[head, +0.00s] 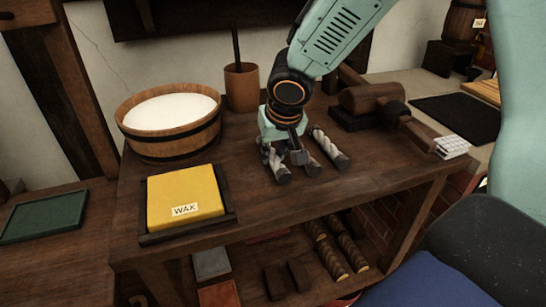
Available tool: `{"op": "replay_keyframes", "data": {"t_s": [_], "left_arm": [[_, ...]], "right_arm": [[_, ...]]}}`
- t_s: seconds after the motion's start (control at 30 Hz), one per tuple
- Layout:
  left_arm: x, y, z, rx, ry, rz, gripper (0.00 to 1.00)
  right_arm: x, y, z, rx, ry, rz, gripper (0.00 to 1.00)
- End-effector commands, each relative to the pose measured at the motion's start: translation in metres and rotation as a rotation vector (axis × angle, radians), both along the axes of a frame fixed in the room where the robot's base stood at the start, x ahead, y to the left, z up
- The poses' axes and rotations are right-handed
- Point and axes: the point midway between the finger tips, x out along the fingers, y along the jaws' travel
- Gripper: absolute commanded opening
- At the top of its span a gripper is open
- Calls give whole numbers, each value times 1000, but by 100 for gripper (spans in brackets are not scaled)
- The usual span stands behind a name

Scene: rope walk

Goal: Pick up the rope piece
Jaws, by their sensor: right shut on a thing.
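Several short grey-white rope pieces with dark ends lie side by side on the dark wooden bench. My right gripper (283,156) reaches down from above and is shut on the left rope piece (279,168), whose upper part is partly hidden by the fingers. This piece is at the bench top; I cannot tell whether it is clear of the wood. A middle rope piece (312,168) lies close to the right finger, partly covered by it. The right rope piece (330,149) lies apart from the gripper, in plain view. My left gripper is not in view.
A yellow wax block (184,195) sits in a dark tray at the front left. Behind it stands a wooden tub (170,143) of white stuff. A brown pot (241,88) with a stick stands at the back. A wooden mallet (374,100) lies to the right.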

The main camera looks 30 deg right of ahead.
Motion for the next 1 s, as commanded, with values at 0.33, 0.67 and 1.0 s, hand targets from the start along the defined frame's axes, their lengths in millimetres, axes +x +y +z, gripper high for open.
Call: {"op": "replay_keyframes", "data": {"t_s": [0.33, 0.67, 1.0], "left_arm": [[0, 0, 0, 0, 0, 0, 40], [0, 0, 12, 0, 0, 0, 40], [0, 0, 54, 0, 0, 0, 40]], "right_arm": [[-1, 0, -2, -1, 5, 0, 0], [-1, 0, 20, 0, 2, -1, 0], [0, 0, 110, -2, -3, 0, 0]]}}
